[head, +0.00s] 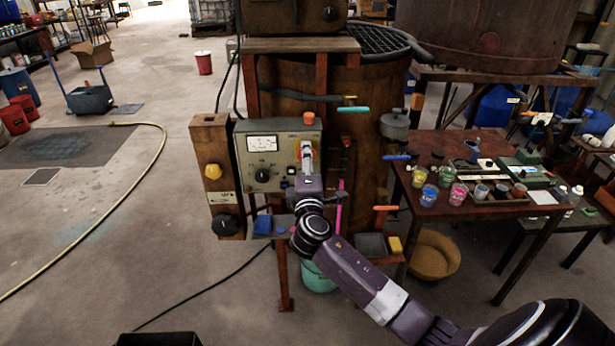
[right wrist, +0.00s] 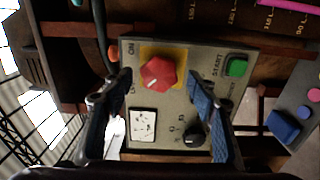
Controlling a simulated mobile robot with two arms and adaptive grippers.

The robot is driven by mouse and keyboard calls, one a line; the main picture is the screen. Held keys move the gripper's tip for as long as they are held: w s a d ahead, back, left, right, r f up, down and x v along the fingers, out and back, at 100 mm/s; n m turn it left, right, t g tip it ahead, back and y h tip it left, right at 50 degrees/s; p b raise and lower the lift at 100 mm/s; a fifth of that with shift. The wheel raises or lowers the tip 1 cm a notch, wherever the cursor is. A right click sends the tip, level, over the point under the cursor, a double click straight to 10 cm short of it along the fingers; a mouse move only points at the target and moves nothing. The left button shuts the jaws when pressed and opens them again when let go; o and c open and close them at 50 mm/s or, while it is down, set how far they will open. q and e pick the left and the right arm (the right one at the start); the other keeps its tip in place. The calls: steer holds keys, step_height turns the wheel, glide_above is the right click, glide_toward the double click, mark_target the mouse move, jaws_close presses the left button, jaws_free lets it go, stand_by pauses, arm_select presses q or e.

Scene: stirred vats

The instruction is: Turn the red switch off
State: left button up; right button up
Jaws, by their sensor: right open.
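The red switch (right wrist: 157,73) is a faceted red knob on a yellow plate on the grey control panel (head: 242,166). In the right wrist view it lies between the two fingers of my right gripper (right wrist: 156,88). The fingers are open, one to each side, with visible gaps to the knob. A white mark on the knob points toward the lower left of that view, and "ON" is printed near the plate. In the head view my right gripper (head: 307,156) is in front of the panel's right part and largely hides the switch. My left gripper is not in view.
The panel also carries a dial meter (head: 262,143), a black knob (head: 262,174) and a green button (right wrist: 236,67). A rusty vat (head: 370,130) is behind. A table with paint cups (head: 480,213) is right.

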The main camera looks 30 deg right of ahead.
steer(key=v, duration=1)
